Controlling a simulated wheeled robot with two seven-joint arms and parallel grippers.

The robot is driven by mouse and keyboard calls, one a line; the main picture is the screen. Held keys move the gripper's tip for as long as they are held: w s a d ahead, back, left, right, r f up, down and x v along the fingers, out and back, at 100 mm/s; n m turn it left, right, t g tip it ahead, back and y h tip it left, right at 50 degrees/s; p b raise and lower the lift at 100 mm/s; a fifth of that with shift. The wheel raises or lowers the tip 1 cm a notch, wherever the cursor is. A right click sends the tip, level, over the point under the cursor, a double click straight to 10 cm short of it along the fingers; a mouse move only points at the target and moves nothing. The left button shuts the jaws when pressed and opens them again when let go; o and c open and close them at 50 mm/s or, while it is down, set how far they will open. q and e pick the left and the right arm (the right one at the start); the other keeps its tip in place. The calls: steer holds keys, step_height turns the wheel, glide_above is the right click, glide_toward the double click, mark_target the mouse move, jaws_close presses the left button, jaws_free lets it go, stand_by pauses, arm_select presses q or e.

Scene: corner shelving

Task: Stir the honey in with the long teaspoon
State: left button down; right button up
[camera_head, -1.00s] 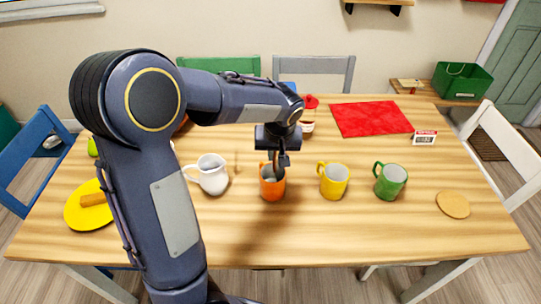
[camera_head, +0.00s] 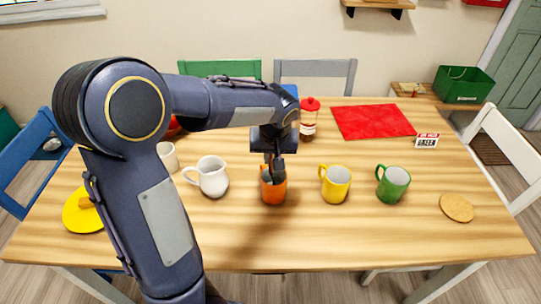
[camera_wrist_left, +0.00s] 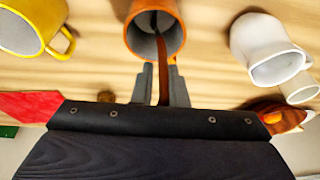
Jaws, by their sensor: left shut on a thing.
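The orange mug (camera_head: 273,192) stands upright on the table, in front of my left gripper. My left gripper (camera_head: 273,172) points down at the mug's mouth, its fingertips at or just above the rim. In the left wrist view the gripper (camera_wrist_left: 162,88) is shut on a thin brown handle (camera_wrist_left: 163,72), which I take as the long teaspoon. It reaches into the orange mug (camera_wrist_left: 155,30); its lower end is hidden inside. The mug's contents are not clear. A red-lidded jar (camera_head: 308,122), perhaps the honey, stands behind the gripper. My right gripper is not in view.
A white jug (camera_head: 212,180) stands close left of the mug, a yellow mug (camera_head: 335,188) and green mug (camera_head: 393,186) to its right. A yellow plate (camera_head: 82,216), red mat (camera_head: 373,121) and round coaster (camera_head: 457,207) lie further out. The table's front strip is clear.

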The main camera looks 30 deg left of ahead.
arm_select(q)
steer(key=shift+r, duration=0.1)
stand_by(0.3)
steer(key=shift+r+p, duration=3.55)
steer(key=shift+r, duration=1)
step_height(320, 180, up, 5)
steer(key=p, duration=0.4)
